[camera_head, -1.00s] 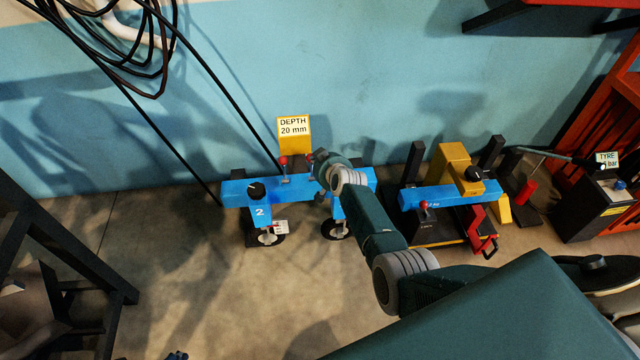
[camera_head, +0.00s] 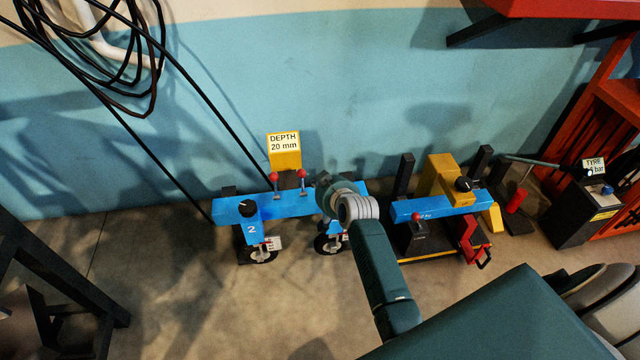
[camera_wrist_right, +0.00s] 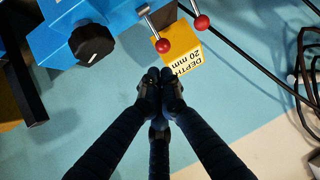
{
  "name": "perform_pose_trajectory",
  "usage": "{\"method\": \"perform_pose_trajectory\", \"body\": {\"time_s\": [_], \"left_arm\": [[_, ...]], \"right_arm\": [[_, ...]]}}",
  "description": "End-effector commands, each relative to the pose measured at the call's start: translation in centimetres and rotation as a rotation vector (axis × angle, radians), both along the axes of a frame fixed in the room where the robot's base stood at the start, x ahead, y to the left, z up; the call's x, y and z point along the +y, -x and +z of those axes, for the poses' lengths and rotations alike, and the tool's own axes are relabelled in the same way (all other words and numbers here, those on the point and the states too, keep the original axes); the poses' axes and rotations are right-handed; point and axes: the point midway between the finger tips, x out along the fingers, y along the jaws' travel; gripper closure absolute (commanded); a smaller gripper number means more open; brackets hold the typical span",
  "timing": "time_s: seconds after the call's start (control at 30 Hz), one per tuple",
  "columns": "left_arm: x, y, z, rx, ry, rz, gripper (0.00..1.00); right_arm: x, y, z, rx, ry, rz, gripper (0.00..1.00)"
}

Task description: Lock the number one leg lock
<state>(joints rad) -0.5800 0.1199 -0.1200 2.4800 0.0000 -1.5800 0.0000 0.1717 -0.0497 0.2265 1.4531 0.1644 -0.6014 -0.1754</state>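A blue two-legged frame (camera_head: 290,203) stands on the floor by the wall. Its left leg, marked 2 (camera_head: 252,230), has a black knob (camera_head: 247,208). The right leg is mostly hidden behind my right arm; its wheel (camera_head: 328,243) shows. In the right wrist view, a black knob (camera_wrist_right: 91,43) sits on blue bodywork, beside two red-ball levers (camera_wrist_right: 162,45) and a yellow "DEPTH 20 mm" block (camera_wrist_right: 183,60). My right gripper (camera_wrist_right: 160,80) has its fingertips together, empty, apart from the knob and below the levers in that view. My left gripper is out of view.
A second blue frame (camera_head: 440,207) with a yellow bracket stands to the right. A black box (camera_head: 580,218) with a tyre label is farther right. Black cables (camera_head: 120,60) hang at upper left. Open floor (camera_head: 200,310) lies in front.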

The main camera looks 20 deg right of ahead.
Motion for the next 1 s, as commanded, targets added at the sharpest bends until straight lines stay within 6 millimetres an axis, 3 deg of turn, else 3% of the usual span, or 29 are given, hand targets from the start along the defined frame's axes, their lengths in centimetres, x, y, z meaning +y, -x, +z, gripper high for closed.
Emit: {"method": "perform_pose_trajectory", "body": {"time_s": [0.23,0.83,0.93,1.0], "left_arm": [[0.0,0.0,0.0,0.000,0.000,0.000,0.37],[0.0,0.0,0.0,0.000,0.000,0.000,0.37],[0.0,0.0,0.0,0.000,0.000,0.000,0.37],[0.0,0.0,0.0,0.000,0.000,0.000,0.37]], "right_arm": [[0.1,1.6,0.9,0.001,0.000,0.000,1.00],[0.2,2.0,0.9,0.007,0.002,0.004,1.00],[0.6,4.1,0.2,0.051,0.019,0.027,1.00],[1.4,7.1,-0.6,0.113,0.041,0.059,1.00]]}}
